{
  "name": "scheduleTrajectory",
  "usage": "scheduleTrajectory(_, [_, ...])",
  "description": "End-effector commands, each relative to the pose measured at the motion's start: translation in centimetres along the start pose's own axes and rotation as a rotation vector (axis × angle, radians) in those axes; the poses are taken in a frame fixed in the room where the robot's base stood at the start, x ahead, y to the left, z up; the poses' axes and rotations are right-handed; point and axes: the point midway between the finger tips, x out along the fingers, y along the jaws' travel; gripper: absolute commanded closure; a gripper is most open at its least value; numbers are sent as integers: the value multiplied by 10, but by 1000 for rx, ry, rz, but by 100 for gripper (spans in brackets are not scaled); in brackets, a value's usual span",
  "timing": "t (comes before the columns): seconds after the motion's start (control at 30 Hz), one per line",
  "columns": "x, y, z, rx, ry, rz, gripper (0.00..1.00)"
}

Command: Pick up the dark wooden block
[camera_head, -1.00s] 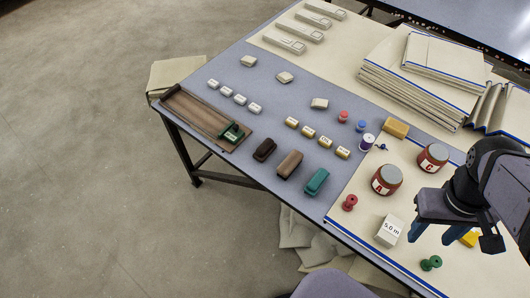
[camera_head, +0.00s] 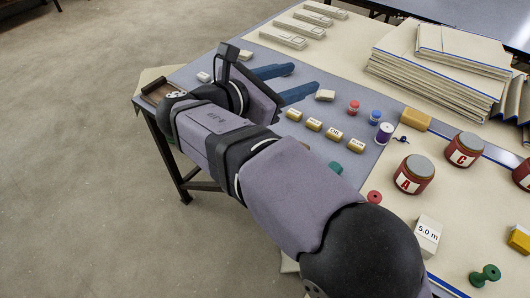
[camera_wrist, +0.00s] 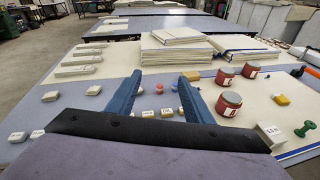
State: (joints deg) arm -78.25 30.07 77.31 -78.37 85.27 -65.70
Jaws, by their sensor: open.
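The dark wooden block is hidden behind my arm in the head view, and I cannot find it in the wrist view. My gripper (camera_head: 304,79) is open, with its two blue fingers apart and nothing between them. The fingers reach over the grey cutting table (camera_head: 352,150), above the small labelled blocks and toward the back. In the wrist view the open fingers (camera_wrist: 163,76) point forward over the table.
A green block (camera_head: 335,167) shows partly beside my arm. Several yellow labelled blocks (camera_head: 313,124) lie near it. A wooden tray (camera_head: 153,93) is partly covered at the left edge. Red jars (camera_head: 414,175) and folded cloth stacks (camera_head: 437,75) stand to the right.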

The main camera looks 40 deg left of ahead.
Motion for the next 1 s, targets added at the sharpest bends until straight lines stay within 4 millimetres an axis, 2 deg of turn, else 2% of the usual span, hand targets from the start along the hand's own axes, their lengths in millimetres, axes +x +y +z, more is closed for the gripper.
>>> scheduleTrajectory(0.03, [-13,12,-10,-25,-26,35,53])
scheduleTrajectory(0.1, [-31,26,-13,-57,-63,75,53])
scheduleTrajectory(0.4, [-104,66,-26,-153,-209,207,53])
scheduleTrajectory(0.47, [-99,64,-36,-161,-210,200,53])
scheduleTrajectory(0.57, [-92,60,-62,-161,-209,199,53])
scheduleTrajectory(1.0, [-59,40,-206,-158,-206,199,53])
